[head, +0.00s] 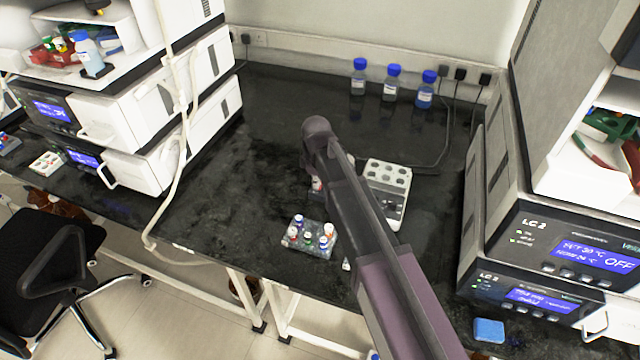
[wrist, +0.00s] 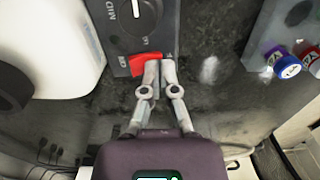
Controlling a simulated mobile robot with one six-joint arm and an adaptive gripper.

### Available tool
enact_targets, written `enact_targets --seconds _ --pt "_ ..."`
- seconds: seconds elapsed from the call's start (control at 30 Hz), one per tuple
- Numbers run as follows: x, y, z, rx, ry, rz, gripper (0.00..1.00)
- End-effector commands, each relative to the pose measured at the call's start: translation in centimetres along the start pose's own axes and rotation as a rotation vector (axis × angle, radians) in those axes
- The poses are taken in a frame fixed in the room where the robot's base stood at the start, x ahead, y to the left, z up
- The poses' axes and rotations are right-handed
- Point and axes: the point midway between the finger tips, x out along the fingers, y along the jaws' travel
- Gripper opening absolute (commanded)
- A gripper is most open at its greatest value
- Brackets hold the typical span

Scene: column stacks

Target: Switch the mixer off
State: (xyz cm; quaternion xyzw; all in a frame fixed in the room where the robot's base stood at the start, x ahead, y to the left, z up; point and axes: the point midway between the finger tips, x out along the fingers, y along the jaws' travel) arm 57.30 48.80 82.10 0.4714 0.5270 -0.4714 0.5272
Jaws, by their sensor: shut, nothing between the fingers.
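The mixer is a pale device with round wells in its top (head: 388,172), right of the middle of the bench in the head view; my arm hides part of it. The wrist view shows a grey control panel (wrist: 112,42), which looks like the mixer's, with a round dial marked MID and a red switch (wrist: 145,62) at its edge. My gripper (wrist: 159,66) is shut and empty, its fingertips at the red switch and covering part of it. I cannot tell whether they touch it or which way it is set. In the head view my arm hides the gripper.
A rack of capped vials (head: 309,239) stands left of my arm; capped vials (wrist: 288,64) also show at the right in the wrist view. Three blue-capped bottles (head: 391,83) stand at the back. Instrument stacks flank the bench at left (head: 150,110) and right (head: 545,235). The back-left bench is clear.

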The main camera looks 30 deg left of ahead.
Motion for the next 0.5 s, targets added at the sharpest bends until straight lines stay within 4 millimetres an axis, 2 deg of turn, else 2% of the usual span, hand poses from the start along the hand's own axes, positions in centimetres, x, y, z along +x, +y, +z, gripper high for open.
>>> enact_targets --seconds 0.5 --pt "-2.4 0.0 0.0 0.000 0.000 0.000 0.00"
